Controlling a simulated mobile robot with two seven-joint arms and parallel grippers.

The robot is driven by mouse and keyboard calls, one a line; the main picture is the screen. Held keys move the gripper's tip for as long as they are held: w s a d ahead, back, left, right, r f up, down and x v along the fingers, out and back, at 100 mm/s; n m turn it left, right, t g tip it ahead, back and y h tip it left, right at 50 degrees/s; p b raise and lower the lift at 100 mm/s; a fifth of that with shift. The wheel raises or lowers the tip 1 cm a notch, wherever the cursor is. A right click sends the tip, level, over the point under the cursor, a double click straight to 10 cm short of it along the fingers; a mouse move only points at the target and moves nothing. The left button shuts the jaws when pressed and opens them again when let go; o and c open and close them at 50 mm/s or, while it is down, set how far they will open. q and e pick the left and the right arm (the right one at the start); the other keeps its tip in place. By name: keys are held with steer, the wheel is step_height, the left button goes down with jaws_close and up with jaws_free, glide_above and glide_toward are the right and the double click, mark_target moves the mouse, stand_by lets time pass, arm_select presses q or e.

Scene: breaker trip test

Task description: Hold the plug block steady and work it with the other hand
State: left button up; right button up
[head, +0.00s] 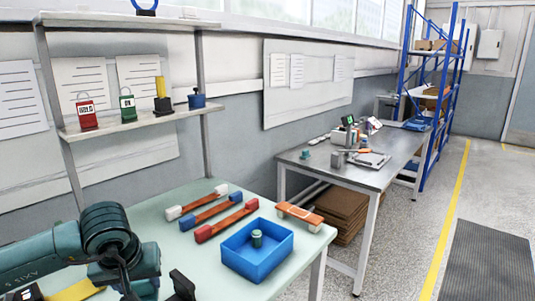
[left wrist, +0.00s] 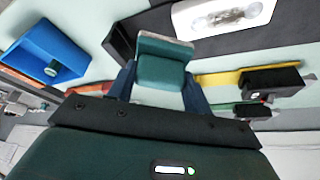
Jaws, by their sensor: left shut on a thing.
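My left gripper (head: 140,286) is low over the near left of the pale green table in the head view, its tips partly hidden. In the left wrist view the gripper (left wrist: 160,78) is shut on a dark green block (left wrist: 160,66) with a pale edge. I cannot tell for sure that this is the plug block. A yellow bar (head: 74,291) lies beside the gripper; it also shows in the left wrist view (left wrist: 222,80), with a black end block (left wrist: 270,80). My right gripper is in neither view.
A blue tray (head: 229,264) holds a small green cylinder (head: 257,238). Several orange bars with coloured ends, such as a red-ended one (head: 226,221), lie behind it. A shelf (head: 140,122) stands above the table's back. A second table (head: 385,172) stands beyond.

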arm_select(q)
steer(key=s+d+f+m+h, duration=0.1)
steer(key=s+d+f+m, duration=0.1)
steer(key=s+d, duration=0.3)
steer(key=s+m, duration=0.1)
steer(key=s, duration=0.3)
steer(key=shift+d+m+p, duration=0.25)
steer(key=shift+m+p, duration=0.05)
steer(key=shift+p, duration=0.1)
steer(key=shift+w, duration=0.1)
